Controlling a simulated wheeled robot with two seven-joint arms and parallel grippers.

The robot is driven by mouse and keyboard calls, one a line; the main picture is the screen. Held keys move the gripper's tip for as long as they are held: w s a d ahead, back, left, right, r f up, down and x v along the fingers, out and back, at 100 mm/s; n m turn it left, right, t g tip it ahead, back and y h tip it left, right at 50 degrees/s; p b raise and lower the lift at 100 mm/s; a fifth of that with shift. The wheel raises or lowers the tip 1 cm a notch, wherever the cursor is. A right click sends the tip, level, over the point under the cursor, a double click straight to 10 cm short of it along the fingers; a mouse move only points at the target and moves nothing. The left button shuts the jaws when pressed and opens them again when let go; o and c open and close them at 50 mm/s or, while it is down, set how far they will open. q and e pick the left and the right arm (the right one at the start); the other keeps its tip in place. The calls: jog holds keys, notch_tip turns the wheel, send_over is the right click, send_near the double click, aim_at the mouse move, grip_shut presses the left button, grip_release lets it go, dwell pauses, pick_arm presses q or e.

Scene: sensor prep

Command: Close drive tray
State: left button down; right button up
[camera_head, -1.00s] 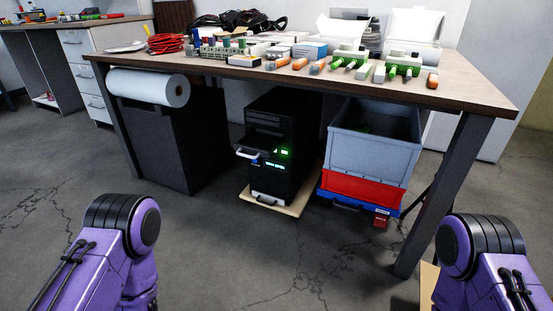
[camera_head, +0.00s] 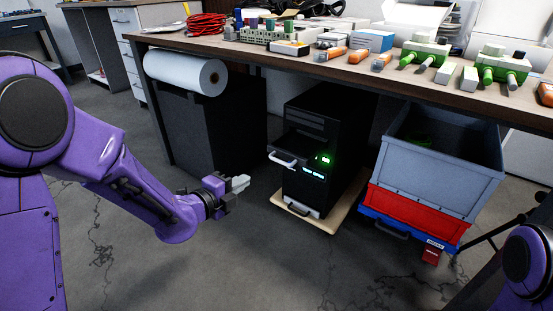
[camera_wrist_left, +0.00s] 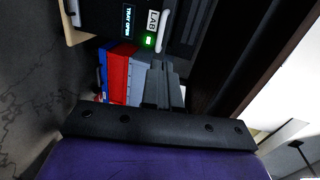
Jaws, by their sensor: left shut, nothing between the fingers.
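The black computer tower (camera_head: 345,125) stands under the workbench. Its drive tray (camera_head: 296,148) sticks out of the front, with a pale handle (camera_head: 282,160) at its outer edge. The tower front also shows in the left wrist view, with a small display (camera_wrist_left: 127,20) reading "TRAY OPEN", a green light (camera_wrist_left: 148,40) and the pale tray handle (camera_wrist_left: 166,32). My left gripper (camera_head: 240,183) is shut and empty, to the left of the tray handle and apart from it. Its grey fingers (camera_wrist_left: 165,85) show in the wrist view. My right gripper is out of view.
The tower stands on a wooden base (camera_head: 328,215). A grey bin (camera_head: 440,172) and a red bin (camera_head: 412,218) are stacked on a blue base to its right. A dark cabinet (camera_head: 215,135) and paper roll (camera_head: 185,72) are at left. The workbench edge (camera_head: 300,65) overhangs the tower.

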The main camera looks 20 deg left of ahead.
pick_arm(q)
jog(key=b, duration=0.3)
send_near(278, 161)
jog(key=b+x, duration=0.2)
jog(key=x, duration=0.5)
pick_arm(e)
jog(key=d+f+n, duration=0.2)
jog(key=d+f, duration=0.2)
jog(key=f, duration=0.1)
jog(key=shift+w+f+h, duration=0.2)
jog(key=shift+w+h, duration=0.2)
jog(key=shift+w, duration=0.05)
